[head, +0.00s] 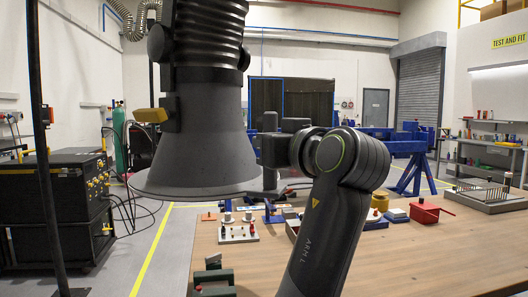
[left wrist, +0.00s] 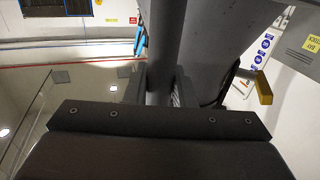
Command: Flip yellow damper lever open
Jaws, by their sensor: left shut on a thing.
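The yellow damper lever (head: 150,115) sticks out roughly sideways from the left of the collar on a large grey extraction hood (head: 207,150) in the head view. It also shows at the right of the left wrist view (left wrist: 264,87). My left gripper (head: 270,150) is at the right side of the hood, across from the lever. In the left wrist view its fingers (left wrist: 167,92) are closed around a dark upright handle bar (left wrist: 165,45), whose top also shows in the head view (head: 270,121). My right gripper is not in view.
A wooden workbench (head: 420,255) lies below, with small fixtures, a red box (head: 428,212) and a grey tray (head: 490,197). Black equipment cabinets (head: 62,195) stand at the left. A dark upright pole (head: 42,150) crosses the left edge. The space around the lever looks free.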

